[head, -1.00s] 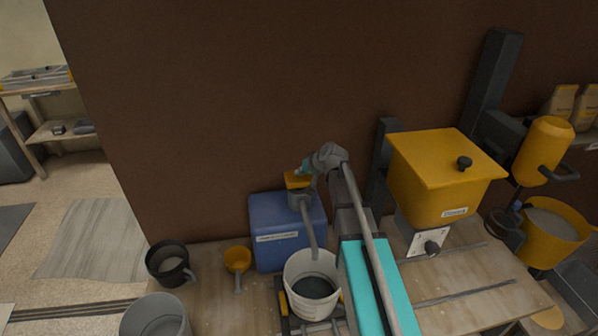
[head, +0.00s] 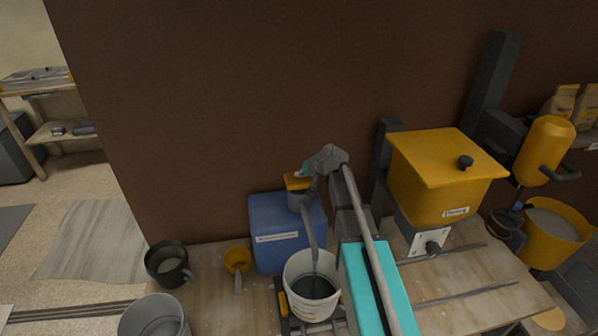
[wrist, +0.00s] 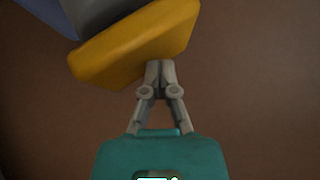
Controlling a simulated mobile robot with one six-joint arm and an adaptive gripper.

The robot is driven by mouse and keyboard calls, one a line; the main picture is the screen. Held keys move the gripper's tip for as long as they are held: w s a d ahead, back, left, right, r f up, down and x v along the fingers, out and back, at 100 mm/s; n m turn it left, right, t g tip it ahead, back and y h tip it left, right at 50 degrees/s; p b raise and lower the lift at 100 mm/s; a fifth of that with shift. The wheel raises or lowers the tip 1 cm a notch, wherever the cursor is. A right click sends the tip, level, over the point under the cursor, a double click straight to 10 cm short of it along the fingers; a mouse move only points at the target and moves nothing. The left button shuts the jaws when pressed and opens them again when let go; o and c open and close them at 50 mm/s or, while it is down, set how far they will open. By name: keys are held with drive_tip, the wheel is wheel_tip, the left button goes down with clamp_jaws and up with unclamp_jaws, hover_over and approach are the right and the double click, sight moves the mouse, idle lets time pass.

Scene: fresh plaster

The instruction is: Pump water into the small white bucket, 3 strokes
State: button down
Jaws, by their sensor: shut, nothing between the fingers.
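A blue water container (head: 272,219) with a label stands against the brown wall. A pump with a yellow head (head: 298,183) rises from its top, and a grey spout (head: 311,233) slopes down into the small white bucket (head: 297,272). Dark liquid shows inside the bucket. My gripper (wrist: 160,68) is shut and empty, its fingertips against or just over the edge of the yellow pump head (wrist: 135,43) in the wrist view. Contact cannot be told for sure. In the head view my arm partly hides the gripper.
A black mug (head: 168,264), a yellow scoop (head: 238,262) and a grey bucket (head: 155,318) stand left of the container. A yellow hopper (head: 440,180) stands right of my arm. A yellow mixing bucket (head: 552,238) is at the far right. The wall is close behind.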

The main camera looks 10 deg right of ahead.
drive_tip(key=shift+f+b, duration=0.35)
drive_tip(key=shift+f, duration=0.05)
idle(0.5)
drive_tip(key=shift+r, duration=0.2)
drive_tip(key=shift+r+p, duration=2.55)
drive_tip(key=shift+p, duration=0.2)
drive_tip(key=shift+w+r, duration=0.1)
wheel_tip(320, 180, up, 5)
drive_tip(key=p, duration=0.5)
drive_tip(key=s+f+n+g+h+b, duration=0.1)
drive_tip(key=s+f, duration=0.4)
drive_tip(key=s, duration=0.9)
drive_tip(key=s+f+g+h+b, duration=0.4)
drive_tip(key=s+f+g, duration=0.2)
drive_tip(key=s, duration=0.8)
drive_tip(key=shift+s+n, duration=0.35)
drive_tip(key=shift+n, duration=0.05)
